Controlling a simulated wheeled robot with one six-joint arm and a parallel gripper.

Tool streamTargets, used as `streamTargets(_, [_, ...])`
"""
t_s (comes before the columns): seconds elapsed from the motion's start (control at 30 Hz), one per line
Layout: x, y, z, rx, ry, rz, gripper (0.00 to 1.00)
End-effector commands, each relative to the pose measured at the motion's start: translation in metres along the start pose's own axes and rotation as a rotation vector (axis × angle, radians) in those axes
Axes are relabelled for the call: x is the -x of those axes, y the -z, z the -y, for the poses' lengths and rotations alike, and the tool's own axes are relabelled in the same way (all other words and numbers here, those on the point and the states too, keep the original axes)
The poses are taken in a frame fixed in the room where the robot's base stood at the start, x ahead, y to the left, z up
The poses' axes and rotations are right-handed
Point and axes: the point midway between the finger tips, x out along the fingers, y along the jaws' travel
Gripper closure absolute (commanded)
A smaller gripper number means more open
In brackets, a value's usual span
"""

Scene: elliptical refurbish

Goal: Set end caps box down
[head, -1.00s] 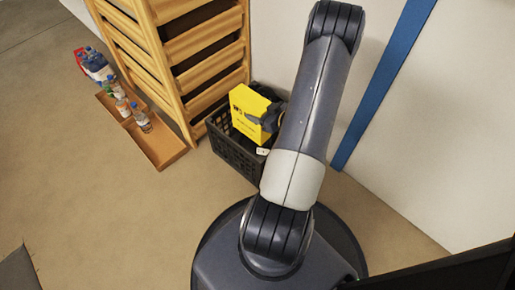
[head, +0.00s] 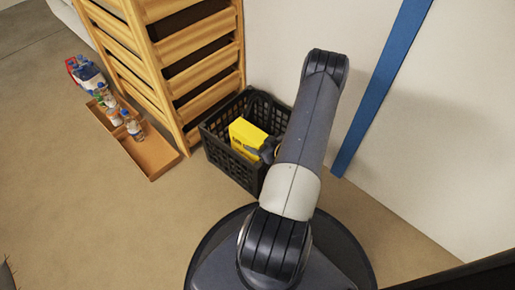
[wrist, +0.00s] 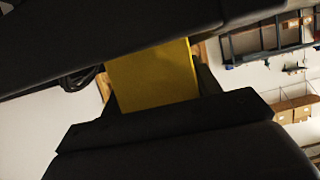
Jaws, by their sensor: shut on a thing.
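The yellow end caps box (head: 247,139) is inside the black crate (head: 222,158) in the head view, low between its walls. My gripper (head: 268,149) is at the box's right side, partly hidden by my arm. In the wrist view the yellow box (wrist: 153,75) fills the gap between the dark fingers of my gripper (wrist: 150,72), which is shut on it. Whether the box touches the crate floor cannot be told.
A wooden slatted rack (head: 205,70) stands directly behind and left of the crate. A brown tray (head: 150,157) with several bottles (head: 133,127) lies on the floor to the left. A white wall with a blue stripe (head: 380,90) is at the right.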

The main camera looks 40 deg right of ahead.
Motion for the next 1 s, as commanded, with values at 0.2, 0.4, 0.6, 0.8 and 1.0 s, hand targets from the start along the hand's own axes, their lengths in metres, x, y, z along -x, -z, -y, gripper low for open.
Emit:
streamTargets(0.2, [-0.009,-0.021,-0.001,0.002,0.000,-0.002,0.94])
streamTargets(0.4, [-0.009,-0.021,-0.001,0.002,0.000,-0.002,0.94])
streamTargets(0.6, [-0.011,-0.027,0.000,0.001,0.000,-0.002,0.94])
streamTargets(0.8, [-0.014,-0.033,0.000,0.001,-0.001,-0.001,0.94])
streamTargets(1.0, [-0.014,-0.035,0.000,0.000,0.000,0.006,0.34])
